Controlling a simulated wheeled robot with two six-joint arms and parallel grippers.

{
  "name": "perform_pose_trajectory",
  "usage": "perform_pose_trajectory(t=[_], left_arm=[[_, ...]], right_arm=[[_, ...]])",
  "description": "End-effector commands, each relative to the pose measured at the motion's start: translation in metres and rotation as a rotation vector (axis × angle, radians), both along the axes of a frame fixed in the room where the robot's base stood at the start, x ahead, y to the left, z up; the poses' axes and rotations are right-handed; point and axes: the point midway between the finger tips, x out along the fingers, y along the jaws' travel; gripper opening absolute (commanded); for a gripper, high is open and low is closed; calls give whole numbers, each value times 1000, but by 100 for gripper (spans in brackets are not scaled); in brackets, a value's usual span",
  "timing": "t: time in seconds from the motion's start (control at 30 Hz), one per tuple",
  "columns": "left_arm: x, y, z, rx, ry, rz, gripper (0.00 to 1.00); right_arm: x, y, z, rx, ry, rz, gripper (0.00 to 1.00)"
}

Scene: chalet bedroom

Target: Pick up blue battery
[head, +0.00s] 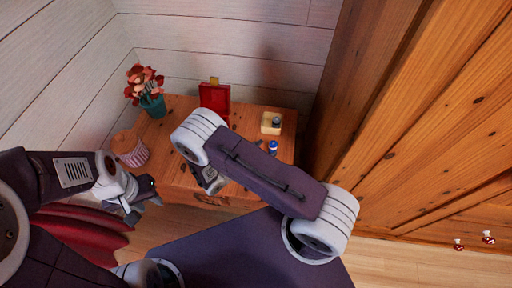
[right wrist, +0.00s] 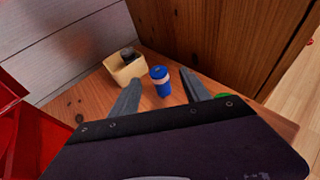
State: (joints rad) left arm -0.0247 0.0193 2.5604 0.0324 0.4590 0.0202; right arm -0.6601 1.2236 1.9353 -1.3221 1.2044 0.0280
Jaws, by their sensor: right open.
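The blue battery (head: 272,147), a small blue cylinder with a pale band near its top, stands upright on the wooden table (head: 180,108). In the right wrist view the battery (right wrist: 161,85) shows between and beyond the two fingers of my right gripper (right wrist: 161,78), which is open and empty. In the head view my right arm hides most of that gripper. My left gripper (head: 145,203) is at the left, in front of the table and away from the battery; its fingers look apart and hold nothing visible.
A pale square box (head: 264,124) with a dark round item in it stands behind the battery. A red box (head: 214,97), a potted flower (head: 152,104) and a striped pot (head: 131,152) are further left. A wooden wall (head: 420,130) rises on the right.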

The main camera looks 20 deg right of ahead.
Motion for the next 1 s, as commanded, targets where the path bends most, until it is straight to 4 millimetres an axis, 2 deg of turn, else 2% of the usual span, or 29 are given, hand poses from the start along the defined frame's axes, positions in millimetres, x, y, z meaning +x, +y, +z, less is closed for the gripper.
perform_pose_trajectory(t=[0.03,0.17,0.33,0.57,0.8,1.0], left_arm=[[0,0,-4,0,-1,0,36],[0,0,-3,0,-1,0,36],[0,0,-13,0,-1,0,36],[0,0,-16,0,-1,0,36],[0,0,-34,0,-1,0,36],[0,0,-33,0,-1,0,36]], right_arm=[[3,3,-6,-13,2,25,55],[6,1,-5,-18,2,35,55],[15,-23,-16,-17,3,28,55],[20,-34,-19,-16,3,30,55],[32,-72,-33,-15,3,27,55],[36,-77,-32,-15,3,30,55]])
